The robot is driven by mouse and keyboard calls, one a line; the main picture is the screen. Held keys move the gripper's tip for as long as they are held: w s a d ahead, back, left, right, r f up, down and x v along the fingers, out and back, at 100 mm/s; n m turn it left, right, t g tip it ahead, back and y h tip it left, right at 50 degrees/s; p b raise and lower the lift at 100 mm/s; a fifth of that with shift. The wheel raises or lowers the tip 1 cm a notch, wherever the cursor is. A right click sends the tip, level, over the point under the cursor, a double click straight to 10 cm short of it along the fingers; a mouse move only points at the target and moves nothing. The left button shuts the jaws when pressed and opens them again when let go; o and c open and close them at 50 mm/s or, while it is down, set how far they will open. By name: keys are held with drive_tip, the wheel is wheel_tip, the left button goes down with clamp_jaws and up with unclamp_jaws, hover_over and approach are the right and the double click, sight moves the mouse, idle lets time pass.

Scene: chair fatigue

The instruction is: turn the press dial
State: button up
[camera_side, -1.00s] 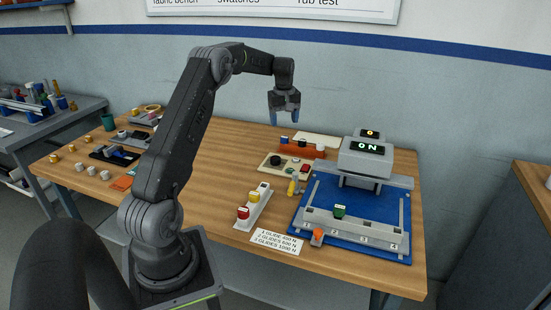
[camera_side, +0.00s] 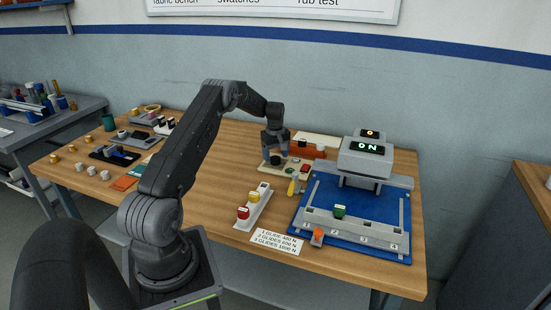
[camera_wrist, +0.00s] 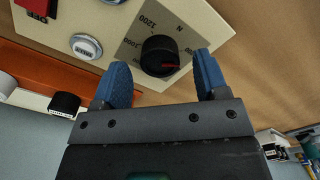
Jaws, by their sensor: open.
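The press dial (camera_wrist: 158,56) is a black round knob with a red pointer mark, on a cream panel printed with numbers such as 1200 and 1000 and the letter N. In the side view the cream control panel (camera_side: 298,171) lies on the wooden bench, and my gripper (camera_side: 271,158) is low over its left end. In the wrist view the dial shows between and just beyond the blue fingertips of my gripper (camera_wrist: 163,66). The fingers are open, one to each side, with a gap to the dial. Contact is not visible.
A white round button (camera_wrist: 86,47) and a red part (camera_wrist: 33,5) share the panel. An orange-red block (camera_side: 303,149) stands behind it. The grey press with its ON display (camera_side: 367,148) and blue base is to the right. A rack with coloured pieces (camera_side: 254,207) is in front.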

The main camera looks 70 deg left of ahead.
drive_tip(key=shift+f, duration=0.9)
drive_tip(key=c, duration=0.9)
